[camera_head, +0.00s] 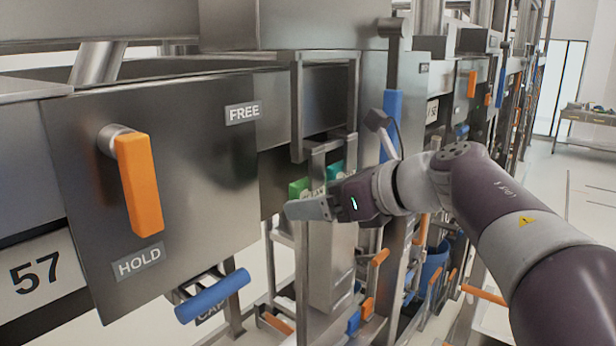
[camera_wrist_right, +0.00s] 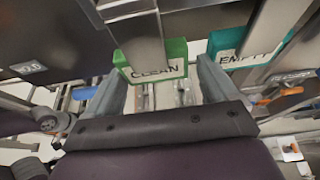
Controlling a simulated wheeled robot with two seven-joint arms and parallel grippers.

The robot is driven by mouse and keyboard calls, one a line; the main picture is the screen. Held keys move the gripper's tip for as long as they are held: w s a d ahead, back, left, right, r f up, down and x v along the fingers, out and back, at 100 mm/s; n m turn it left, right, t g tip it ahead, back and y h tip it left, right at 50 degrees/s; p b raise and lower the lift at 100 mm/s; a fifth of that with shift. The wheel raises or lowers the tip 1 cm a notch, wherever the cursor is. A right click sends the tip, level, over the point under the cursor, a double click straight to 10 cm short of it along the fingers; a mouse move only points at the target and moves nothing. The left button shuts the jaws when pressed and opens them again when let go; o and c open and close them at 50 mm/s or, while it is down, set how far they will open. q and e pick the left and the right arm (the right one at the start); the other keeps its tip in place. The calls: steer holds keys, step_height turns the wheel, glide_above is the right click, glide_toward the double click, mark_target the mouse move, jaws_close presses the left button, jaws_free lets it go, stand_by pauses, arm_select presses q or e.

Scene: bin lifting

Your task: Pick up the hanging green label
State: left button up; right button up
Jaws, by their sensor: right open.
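The green label (camera_wrist_right: 155,68) reads "CLEAN" and hangs at a steel upright in the right wrist view. In the head view the green label (camera_head: 299,187) shows just above and behind my right gripper (camera_head: 312,207). In the right wrist view my right gripper (camera_wrist_right: 165,90) is open, with one finger to each side of the label's lower part. I cannot tell if the fingers touch it. A teal label (camera_wrist_right: 250,50) reading "EMPTY" hangs to the right, outside the right finger. My left gripper is not in view.
A steel panel with an orange handle (camera_head: 139,185) and "FREE" and "HOLD" signs stands at left. A blue handle (camera_head: 212,296) juts out below it. A vertical blue-gripped lever (camera_head: 391,122) rises behind my right wrist. Open floor lies at far right.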

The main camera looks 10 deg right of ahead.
steer(key=shift+s, duration=0.35)
steer(key=shift+s+r, duration=0.15)
steer(key=c, duration=0.7)
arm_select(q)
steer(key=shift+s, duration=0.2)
arm_select(e)
steer(key=shift+w, duration=0.25)
arm_select(q)
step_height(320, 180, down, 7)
steer(key=b, duration=0.7)
arm_select(e)
steer(key=shift+s+d+r, duration=0.35)
steer(key=shift+s+d, duration=1.5)
steer(key=shift+s, duration=0.55)
steer(key=shift+s+d+r, duration=0.4)
steer(key=shift+s+d, duration=1.45)
steer(key=shift+s, duration=0.6)
steer(key=shift+s+d+r, duration=0.35)
steer(key=shift+s+d, duration=1.5)
steer(key=shift+s, duration=0.55)
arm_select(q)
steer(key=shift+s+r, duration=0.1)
